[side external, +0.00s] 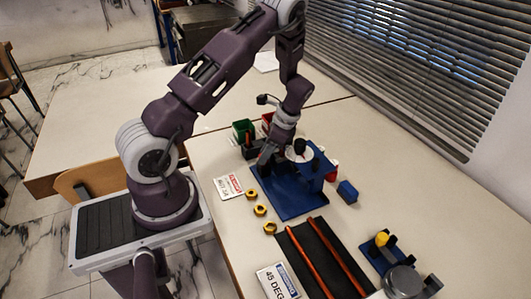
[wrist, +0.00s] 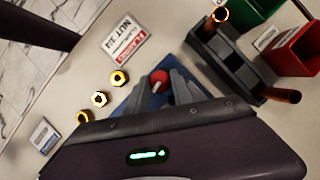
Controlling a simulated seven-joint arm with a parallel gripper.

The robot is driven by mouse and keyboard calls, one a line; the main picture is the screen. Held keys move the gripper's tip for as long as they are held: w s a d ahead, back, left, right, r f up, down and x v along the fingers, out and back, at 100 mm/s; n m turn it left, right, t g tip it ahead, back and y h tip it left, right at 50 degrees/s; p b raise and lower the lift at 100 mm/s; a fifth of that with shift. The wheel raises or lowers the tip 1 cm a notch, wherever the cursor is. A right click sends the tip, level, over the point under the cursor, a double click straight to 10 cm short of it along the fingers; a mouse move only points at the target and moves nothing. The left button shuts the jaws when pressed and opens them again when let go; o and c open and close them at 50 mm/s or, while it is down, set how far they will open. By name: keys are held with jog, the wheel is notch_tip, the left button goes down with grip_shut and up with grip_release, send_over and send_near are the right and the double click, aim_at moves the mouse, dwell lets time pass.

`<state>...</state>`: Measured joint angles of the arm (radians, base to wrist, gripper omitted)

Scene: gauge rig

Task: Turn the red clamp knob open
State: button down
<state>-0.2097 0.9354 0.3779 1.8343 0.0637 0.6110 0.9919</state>
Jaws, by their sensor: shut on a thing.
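The red clamp knob (wrist: 159,78) shows in the wrist view as a small round red head at the fingertips, above a blue base. My gripper (wrist: 161,88) is shut on it, one grey finger on each side. In the side view my gripper (side external: 268,154) reaches down at the left part of the blue gauge rig (side external: 296,193). The knob is hidden there behind my gripper and wrist. A round white dial (side external: 299,147) stands by the rig's upright. How far the knob is turned cannot be told.
Several brass nuts (side external: 260,210) and a label card (side external: 228,186) lie left of the rig. Green (side external: 243,130) and red bins stand behind. A blue block (side external: 347,192) lies right. A black mat with orange rods (side external: 326,262) is in front.

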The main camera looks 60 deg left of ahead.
jog(key=n, duration=0.2)
jog(key=n+h, duration=0.1)
jog(key=shift+w+a+n+g, duration=0.1)
jog(key=shift+a+n+g, duration=0.05)
jog(key=shift+n+g, duration=0.2)
jog(key=n+h, duration=0.1)
jog(key=n, duration=0.3)
jog(key=shift+h, duration=0.4)
jog(key=n, duration=0.2)
jog(key=n+h, duration=0.1)
jog(key=n, duration=0.1)
jog(key=shift+a+h, duration=0.15)
jog(key=shift+h, duration=0.15)
jog(key=shift+a+n+t+h, duration=0.1)
jog(key=shift+n+t+h, duration=0.45)
jog(key=shift+n, duration=1.5)
